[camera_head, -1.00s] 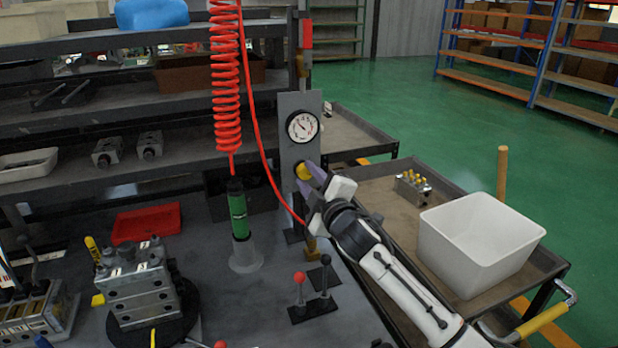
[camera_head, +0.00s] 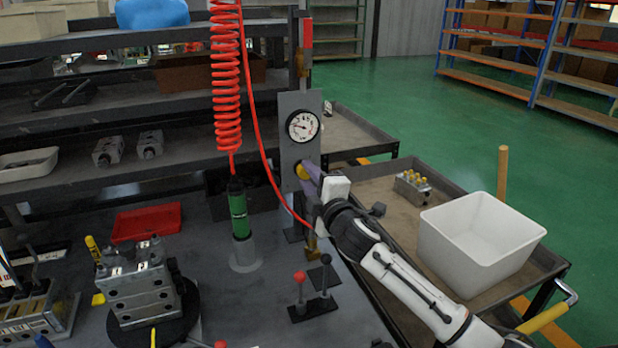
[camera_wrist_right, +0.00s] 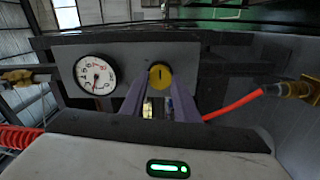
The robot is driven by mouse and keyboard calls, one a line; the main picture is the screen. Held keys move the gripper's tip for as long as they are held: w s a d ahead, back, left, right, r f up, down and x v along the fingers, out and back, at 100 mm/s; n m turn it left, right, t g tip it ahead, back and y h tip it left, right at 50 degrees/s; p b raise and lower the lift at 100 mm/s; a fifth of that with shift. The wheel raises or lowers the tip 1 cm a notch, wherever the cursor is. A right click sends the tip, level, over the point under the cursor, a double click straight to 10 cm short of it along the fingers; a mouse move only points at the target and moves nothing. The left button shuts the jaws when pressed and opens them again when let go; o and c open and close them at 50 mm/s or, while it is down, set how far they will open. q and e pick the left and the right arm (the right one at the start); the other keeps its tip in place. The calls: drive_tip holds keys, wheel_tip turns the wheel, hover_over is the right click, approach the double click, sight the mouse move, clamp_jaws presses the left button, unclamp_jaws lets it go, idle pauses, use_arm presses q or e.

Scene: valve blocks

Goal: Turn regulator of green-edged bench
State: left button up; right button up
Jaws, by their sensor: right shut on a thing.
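The regulator's round yellow knob (camera_head: 302,171) sits on a grey upright plate (camera_head: 292,107), below a white dial gauge (camera_head: 302,126). The wrist view shows the knob (camera_wrist_right: 160,76) face-on, with a dark slot mark, beside the gauge (camera_wrist_right: 96,75). My right gripper (camera_head: 308,173) reaches the knob from the right. Its purple fingers (camera_wrist_right: 159,84) are shut on the knob's two sides and hide part of it in the head view. I cannot make out a green edge on this bench. My left gripper is not in view.
A red coiled hose (camera_head: 227,80) hangs left of the plate, above a green cylinder (camera_head: 238,212). Small levers (camera_head: 300,290) stand in front. A valve block (camera_head: 138,285) sits at the lower left. A white bin (camera_head: 480,240) stands on the cart at right.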

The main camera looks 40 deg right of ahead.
drive_tip(key=o, duration=1)
drive_tip(key=shift+o, duration=0.2)
drive_tip(key=b+v, duration=0.1)
drive_tip(key=v, duration=0.9)
drive_tip(key=shift+s, duration=0.15)
